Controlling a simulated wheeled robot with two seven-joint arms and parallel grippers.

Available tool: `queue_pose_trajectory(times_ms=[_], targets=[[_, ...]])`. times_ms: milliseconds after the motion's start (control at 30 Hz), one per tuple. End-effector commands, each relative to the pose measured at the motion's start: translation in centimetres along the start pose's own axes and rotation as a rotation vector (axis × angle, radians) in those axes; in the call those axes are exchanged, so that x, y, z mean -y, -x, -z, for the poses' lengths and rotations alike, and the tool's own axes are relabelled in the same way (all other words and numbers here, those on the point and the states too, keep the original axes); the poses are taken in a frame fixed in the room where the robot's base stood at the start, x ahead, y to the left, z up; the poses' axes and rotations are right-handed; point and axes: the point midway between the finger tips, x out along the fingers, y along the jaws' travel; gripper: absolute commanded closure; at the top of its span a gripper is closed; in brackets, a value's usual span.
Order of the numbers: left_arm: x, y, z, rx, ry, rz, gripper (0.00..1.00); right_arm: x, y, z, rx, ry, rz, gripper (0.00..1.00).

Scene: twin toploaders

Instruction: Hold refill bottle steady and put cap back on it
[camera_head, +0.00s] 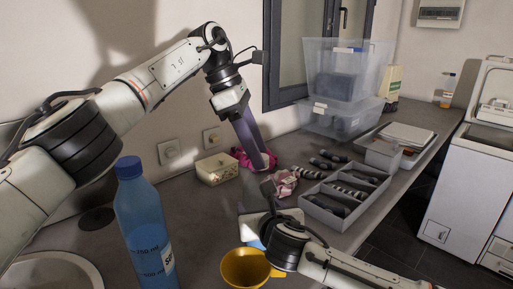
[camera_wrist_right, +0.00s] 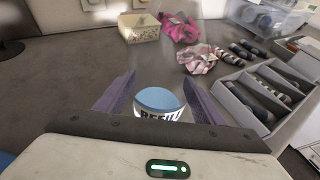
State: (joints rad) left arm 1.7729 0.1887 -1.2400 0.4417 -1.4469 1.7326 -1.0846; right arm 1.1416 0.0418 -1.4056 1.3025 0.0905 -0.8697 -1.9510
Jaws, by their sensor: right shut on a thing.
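The refill bottle (camera_wrist_right: 158,113) shows in the right wrist view between the two purple fingers of my right gripper (camera_wrist_right: 160,98). It has a blue round area, a white label with dark letters and a faint clear outline above. My right gripper is shut on it. In the head view my right wrist (camera_head: 285,245) hides most of this bottle. My left gripper (camera_head: 262,163) points down in front of the pink cloth, left of the bottle's line; its fingers overlap, so I cannot tell whether they are apart. I cannot make out a loose cap.
A tall blue bottle (camera_head: 145,225) with a blue cap stands at the front left. A yellow funnel (camera_head: 247,270) is at the front. A pink cloth (camera_head: 241,156), a cream basket (camera_head: 216,169) and a grey divided tray (camera_head: 322,214) with rolled socks lie behind.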

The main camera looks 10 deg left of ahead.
Motion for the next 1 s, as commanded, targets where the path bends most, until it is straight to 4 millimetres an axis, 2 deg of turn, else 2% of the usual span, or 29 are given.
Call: queue_pose_trajectory(times_ms=[200, 333, 667, 1000], targets=[[0.0, 0.0, 0.0, 0.0, 0.0, 0.0, 0.5, 0.0, 0.0, 0.1, -0.002, -0.001, 0.0, 1.0], [0.0, 0.0, 0.0, 0.0, 0.0, 0.0, 0.3, 0.0, 0.0, 0.1, -0.002, -0.001, 0.0, 1.0], [0.0, 0.1, 0.0, 0.0, 0.001, 0.0, 0.3, 0.0, 0.0, 0.1, -0.002, -0.001, -0.001, 1.0], [0.0, 2.8, -0.1, 0.0, 0.002, -0.001, 0.3, 0.0, 0.0, 0.1, -0.002, -0.001, -0.001, 1.0]])
